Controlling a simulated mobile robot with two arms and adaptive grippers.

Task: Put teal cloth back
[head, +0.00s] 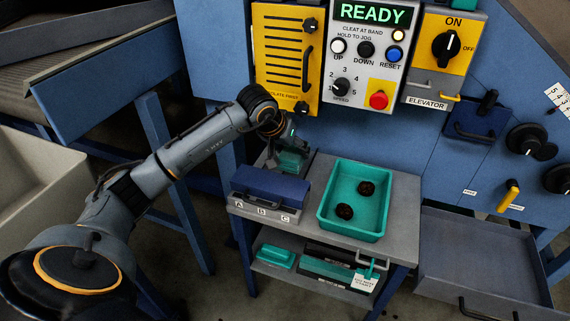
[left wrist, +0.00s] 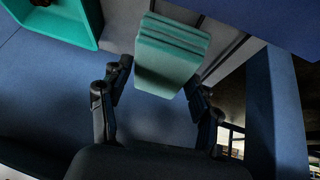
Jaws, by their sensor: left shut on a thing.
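The teal cloth (head: 291,161) is a folded, layered block at the back left of the small grey table. It also shows in the left wrist view (left wrist: 170,58), between my two fingers. My left gripper (head: 283,140) is shut on it from above, its fingers partly hidden by the wrist in the head view. A grey tray or holder (head: 303,172) lies around or under the cloth; I cannot tell whether the cloth touches its bottom. My right gripper is not in view.
A teal tray (head: 324,217) with two dark round things stands on the grey table (head: 398,215). A dark blue box (head: 270,186) sits on an A-B-C rack in front of the cloth. The lower shelf holds a teal block (head: 275,257) and a tagged item. The blue machine panel rises behind.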

